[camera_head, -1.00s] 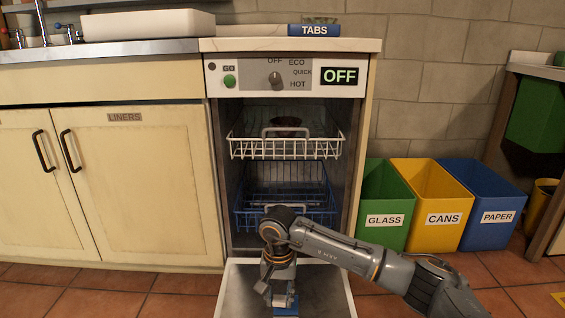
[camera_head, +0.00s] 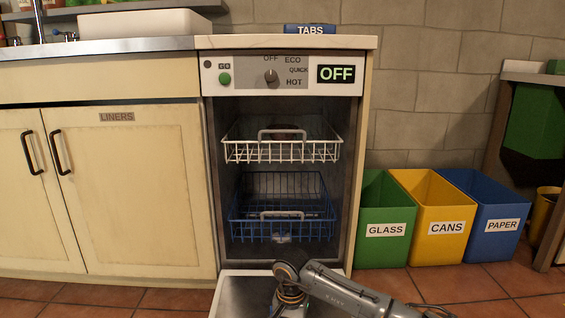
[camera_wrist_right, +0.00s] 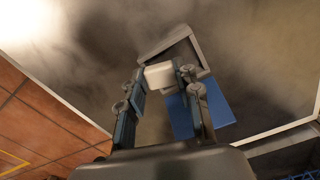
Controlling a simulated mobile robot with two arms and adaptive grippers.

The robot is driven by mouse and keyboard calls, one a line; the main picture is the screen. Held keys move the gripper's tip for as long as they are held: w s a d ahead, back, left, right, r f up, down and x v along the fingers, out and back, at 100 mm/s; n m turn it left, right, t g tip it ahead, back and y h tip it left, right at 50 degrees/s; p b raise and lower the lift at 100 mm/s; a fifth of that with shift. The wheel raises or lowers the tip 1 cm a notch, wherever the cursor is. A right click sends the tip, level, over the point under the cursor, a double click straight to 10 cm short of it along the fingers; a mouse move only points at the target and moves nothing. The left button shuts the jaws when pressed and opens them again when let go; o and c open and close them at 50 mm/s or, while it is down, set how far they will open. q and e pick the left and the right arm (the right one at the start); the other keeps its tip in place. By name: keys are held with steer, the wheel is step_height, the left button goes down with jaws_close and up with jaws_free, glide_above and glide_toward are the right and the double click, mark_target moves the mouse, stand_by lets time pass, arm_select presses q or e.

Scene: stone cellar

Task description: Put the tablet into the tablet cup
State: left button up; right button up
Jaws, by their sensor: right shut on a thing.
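My right gripper (camera_wrist_right: 161,76) is shut on a small white block, the tablet (camera_wrist_right: 158,75), in the right wrist view. The tablet is at the fingertips, over the near-left part of a grey-rimmed square opening in the open dishwasher door, the tablet cup (camera_wrist_right: 184,38). A blue flap, the cup's lid (camera_wrist_right: 216,104), lies open beside it, partly behind a finger. I cannot tell whether the tablet is above the rim or inside it. In the head view my right arm reaches down to the door (camera_head: 245,290), and its fingers are out of frame. My left gripper is not in view.
The dishwasher holds a white upper basket (camera_head: 282,152) and a blue lower basket (camera_head: 284,229). A blue TABS box (camera_head: 311,29) is on the counter. Green (camera_head: 384,250), yellow (camera_head: 446,250) and blue (camera_head: 502,245) bins stand to the right.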

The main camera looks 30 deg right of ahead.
steer(key=shift+f, duration=0.1)
steer(key=o, duration=1)
step_height(320, 180, up, 12)
steer(key=shift+r, duration=0.1)
steer(key=shift+a, duration=0.1)
